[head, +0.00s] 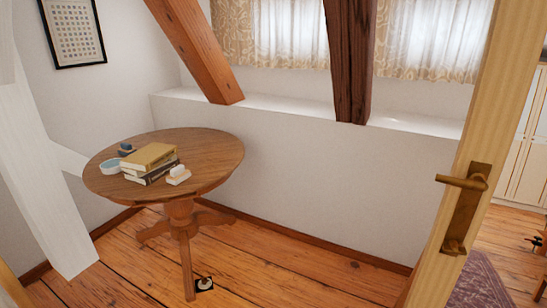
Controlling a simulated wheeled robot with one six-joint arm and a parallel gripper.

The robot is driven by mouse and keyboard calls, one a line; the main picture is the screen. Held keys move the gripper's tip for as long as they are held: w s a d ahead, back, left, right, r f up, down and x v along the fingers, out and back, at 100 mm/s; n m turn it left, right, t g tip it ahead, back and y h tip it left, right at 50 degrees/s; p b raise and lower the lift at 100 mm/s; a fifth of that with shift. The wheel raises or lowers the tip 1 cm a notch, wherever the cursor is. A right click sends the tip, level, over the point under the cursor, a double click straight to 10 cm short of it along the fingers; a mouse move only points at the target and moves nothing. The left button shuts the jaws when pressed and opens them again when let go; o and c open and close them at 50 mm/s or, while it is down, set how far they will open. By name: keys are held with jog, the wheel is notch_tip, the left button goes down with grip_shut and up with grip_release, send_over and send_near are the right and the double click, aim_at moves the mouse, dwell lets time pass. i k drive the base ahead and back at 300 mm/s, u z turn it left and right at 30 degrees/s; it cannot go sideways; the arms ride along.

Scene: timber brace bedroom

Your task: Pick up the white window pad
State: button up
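A small white, block-like object (178,173) lies on the round wooden table (215,160), close to the right side of a stack of books. It looks like a pale piece on top of another, but it is too small to tell its parts or whether it is the window pad. A small black-and-white item (204,284) lies on the floor near the table's front leg; I cannot tell what it is. My gripper is not in view.
Stacked books (150,160), a light blue bowl (110,166) and a small dark blue item (126,149) share the table. A white beam (40,170) stands at left. A door (475,165) with a brass handle crosses the right. Timber braces lean by the ledge. Floor right of the table is mostly clear.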

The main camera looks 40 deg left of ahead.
aim_at(179, 173)
jog(key=u, duration=2.1)
